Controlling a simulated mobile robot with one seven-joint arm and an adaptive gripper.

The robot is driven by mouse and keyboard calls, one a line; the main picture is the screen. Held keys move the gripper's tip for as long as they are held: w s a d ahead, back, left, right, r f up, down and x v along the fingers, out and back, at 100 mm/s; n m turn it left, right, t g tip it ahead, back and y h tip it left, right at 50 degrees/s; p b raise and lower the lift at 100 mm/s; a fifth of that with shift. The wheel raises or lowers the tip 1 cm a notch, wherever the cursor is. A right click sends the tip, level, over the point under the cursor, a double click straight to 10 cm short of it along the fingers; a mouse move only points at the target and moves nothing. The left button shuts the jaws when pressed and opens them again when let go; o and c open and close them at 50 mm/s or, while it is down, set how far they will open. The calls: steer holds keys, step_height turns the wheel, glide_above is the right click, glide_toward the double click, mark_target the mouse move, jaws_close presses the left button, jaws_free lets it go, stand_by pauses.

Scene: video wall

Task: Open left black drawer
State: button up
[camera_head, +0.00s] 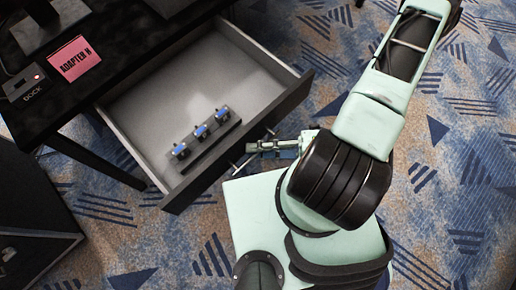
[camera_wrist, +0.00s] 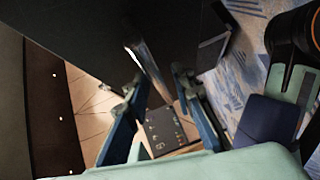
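The black drawer (camera_head: 237,147) under the desk is pulled out, with its pale grey inside showing. A dark strip with several blue parts (camera_head: 201,131) lies in it. A thin metal handle (camera_head: 236,171) runs along the drawer's outer front. My gripper (camera_head: 254,148) is at this handle, in front of the drawer. In the wrist view my two fingers (camera_wrist: 157,82) stand apart, with a gap between their tips. A shiny metal strip (camera_wrist: 149,62), apparently the handle, shows between them by a dark panel. I cannot tell whether the fingers touch it.
The black desk top (camera_head: 125,45) holds a pink label reading ADAPTER N (camera_head: 74,59) and a small DOCK box (camera_head: 26,86). A dark cabinet (camera_head: 30,215) stands at lower left. Patterned carpet (camera_head: 465,130) is clear to the right.

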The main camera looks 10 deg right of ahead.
steer(key=v, duration=0.7)
steer(key=shift+d, duration=0.25)
steer(key=shift+s, duration=0.1)
stand_by(0.5)
